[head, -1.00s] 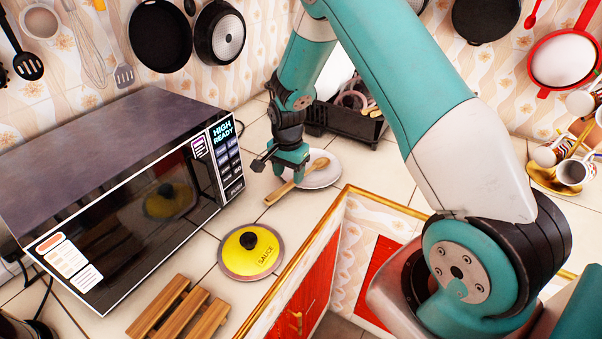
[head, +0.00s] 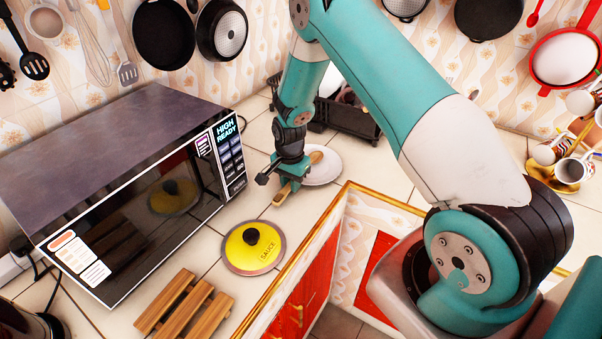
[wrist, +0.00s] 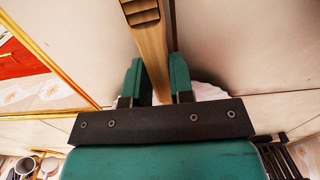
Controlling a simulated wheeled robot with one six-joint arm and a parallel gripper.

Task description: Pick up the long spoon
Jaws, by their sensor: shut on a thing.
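The long wooden spoon (head: 282,195) lies slantwise, one end over the white plate (head: 324,169) and the other end toward the tiled counter. My gripper (head: 289,184) is over its middle and hides that part in the head view. In the wrist view the spoon (wrist: 150,45) runs between the two green fingers of my gripper (wrist: 157,78), which are shut on it. I cannot tell whether the spoon is clear of the plate and counter.
A microwave (head: 130,190) stands left of my gripper. A yellow sauce lid (head: 252,248) and a wooden trivet (head: 184,305) lie nearer me. A black rack (head: 349,118) is behind the plate. The golden counter edge (head: 318,220) runs at the right.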

